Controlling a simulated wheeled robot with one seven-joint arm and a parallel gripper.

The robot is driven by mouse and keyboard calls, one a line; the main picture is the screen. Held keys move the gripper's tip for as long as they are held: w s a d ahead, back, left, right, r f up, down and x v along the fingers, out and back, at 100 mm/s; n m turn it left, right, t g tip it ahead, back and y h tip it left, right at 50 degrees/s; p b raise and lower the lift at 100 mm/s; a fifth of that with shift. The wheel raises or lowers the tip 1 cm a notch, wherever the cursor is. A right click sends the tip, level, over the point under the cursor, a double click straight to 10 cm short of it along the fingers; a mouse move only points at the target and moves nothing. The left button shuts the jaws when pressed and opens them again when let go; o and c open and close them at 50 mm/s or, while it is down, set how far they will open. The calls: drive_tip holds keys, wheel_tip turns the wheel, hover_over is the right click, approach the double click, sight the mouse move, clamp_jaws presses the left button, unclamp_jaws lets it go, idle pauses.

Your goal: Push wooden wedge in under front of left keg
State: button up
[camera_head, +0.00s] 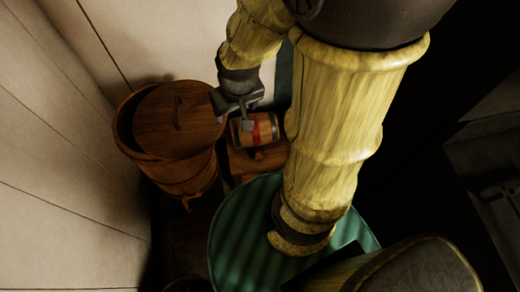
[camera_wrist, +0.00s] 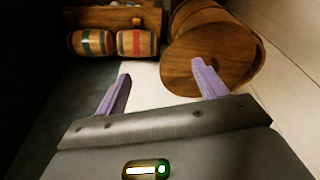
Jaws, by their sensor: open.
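A small keg with a red band (camera_head: 265,128) lies on its side on a wooden stand. It also shows in the wrist view (camera_wrist: 137,43), with a green-banded keg (camera_wrist: 92,42) beside it. The green-banded keg is hidden behind my arm in the head view. A small orange-brown piece, likely the wedge (camera_head: 257,154), sits on the stand just in front of the red-banded keg. A small piece at the same place shows in the wrist view (camera_wrist: 136,21). My gripper (camera_head: 240,112) is open and empty (camera_wrist: 162,71), above and beside the red-banded keg.
A large lidded wooden tub (camera_head: 178,120) stands left of the kegs, close to my gripper. The wooden stand (camera_head: 238,161) carries the kegs. A round green-striped top (camera_head: 235,230) lies in front, partly under my arm. Pale plank walls close off the left and back.

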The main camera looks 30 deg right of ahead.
sight(258, 152)
drive_tip(key=w+d+f+m+b, duration=0.1)
drive_tip(key=w+d+f+b, duration=0.3)
drive_tip(key=f+b, duration=1.2)
drive_tip(key=w+d+f+m+t+b, duration=0.1)
drive_tip(key=w+d+f+b, duration=0.3)
drive_tip(key=f+b, duration=1.3)
drive_tip(key=w+d+f+m+h+b, duration=0.1)
drive_tip(key=w+d+f+b, duration=0.3)
drive_tip(key=f+b, duration=1.3)
wheel_tip(258, 152, down, 3)
drive_tip(key=shift+w+d+f, duration=0.1)
drive_tip(key=shift+w+d, duration=0.1)
drive_tip(key=shift+d, duration=0.7)
drive_tip(key=b+x, duration=0.3)
drive_tip(key=x, duration=0.2)
drive_tip(key=b+x, duration=0.4)
drive_tip(key=x, duration=0.2)
drive_tip(key=b+x, duration=0.3)
drive_tip(key=x, duration=0.3)
drive_tip(key=shift+w+d+f+b, duration=0.1)
drive_tip(key=shift+w+d+b, duration=0.05)
drive_tip(key=shift+w+b, duration=0.25)
drive_tip(key=shift+c, duration=0.4)
drive_tip(key=c, duration=1)
drive_tip(key=shift+w, duration=0.1)
